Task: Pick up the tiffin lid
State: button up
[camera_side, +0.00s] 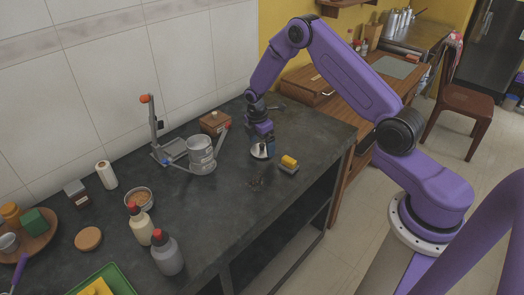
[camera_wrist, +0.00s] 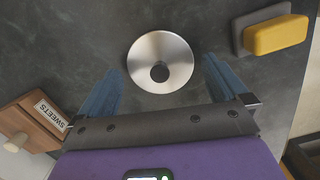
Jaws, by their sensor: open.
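The tiffin lid (camera_wrist: 160,50) is a round silver disc with a small dark knob at its middle. It lies on the dark counter in the wrist view, and in the side view the lid (camera_side: 259,151) shows partly below my gripper. My gripper (camera_side: 262,143) points down at the counter there. In the wrist view my gripper (camera_wrist: 163,82) is open, with one blue finger to the left of the lid and one to the right. The lid's far part extends beyond the fingertips. I cannot tell whether the fingers touch the lid.
A yellow block on a grey base (camera_side: 288,164) lies right of the lid. A wooden box (camera_side: 214,123), labelled SWEETS in the wrist view (camera_wrist: 30,122), stands close on the left. A steel canister (camera_side: 202,156) sits in a grey frame (camera_side: 168,152).

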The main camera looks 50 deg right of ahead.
jog(key=shift+d+f, duration=0.1)
jog(key=shift+f, duration=0.4)
jog(key=c, duration=0.8)
jog(key=shift+r, duration=0.1)
jog(key=shift+c, duration=0.2)
